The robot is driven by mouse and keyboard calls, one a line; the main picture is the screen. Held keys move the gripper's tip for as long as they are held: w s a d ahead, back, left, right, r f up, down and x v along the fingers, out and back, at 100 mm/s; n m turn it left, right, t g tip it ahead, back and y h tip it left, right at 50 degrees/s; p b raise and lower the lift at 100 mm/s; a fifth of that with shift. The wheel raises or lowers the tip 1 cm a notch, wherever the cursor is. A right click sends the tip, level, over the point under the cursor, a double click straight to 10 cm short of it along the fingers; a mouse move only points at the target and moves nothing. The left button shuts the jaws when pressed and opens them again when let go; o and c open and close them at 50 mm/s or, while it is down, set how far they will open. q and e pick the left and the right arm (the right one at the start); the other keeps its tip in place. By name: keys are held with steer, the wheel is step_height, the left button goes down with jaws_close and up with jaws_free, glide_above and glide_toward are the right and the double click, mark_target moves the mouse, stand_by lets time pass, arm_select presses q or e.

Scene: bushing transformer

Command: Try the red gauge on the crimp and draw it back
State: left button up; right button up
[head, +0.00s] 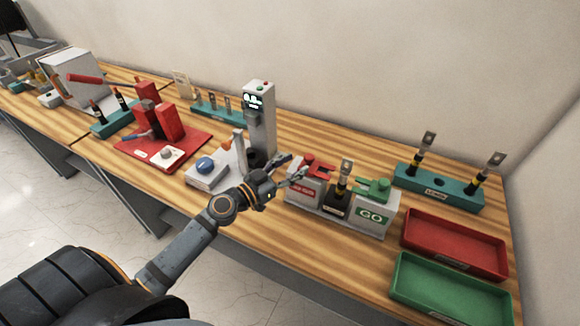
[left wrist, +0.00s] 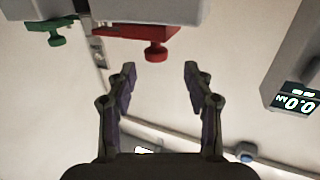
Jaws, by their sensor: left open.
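The red gauge (head: 319,168) rests on top of a grey block with a red label. It shows in the left wrist view (left wrist: 155,47) as a red plate with a round knob pointing down in the picture. My left gripper (head: 292,170) is open and empty, just left of the red gauge; its fingers are spread beneath the knob in the left wrist view (left wrist: 159,75), apart from it. The crimped lug (head: 344,178) stands upright in a black holder (head: 337,205) between the red and green gauges. The green gauge (head: 374,188) sits on the block labelled GO. My right gripper is not in view.
A grey tester with a display (head: 259,105) stands behind my left gripper. A teal rack (head: 440,188) with two lugged pieces is at the back right. Red (head: 455,240) and green (head: 450,285) trays lie at the right. A red press (head: 165,125) is at the left.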

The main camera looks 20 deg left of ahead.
arm_select(q)
steer(key=shift+s+a, duration=0.25)
steer(key=shift+s, duration=0.4)
steer(key=shift+a, duration=0.1)
steer(key=shift+s, duration=0.1)
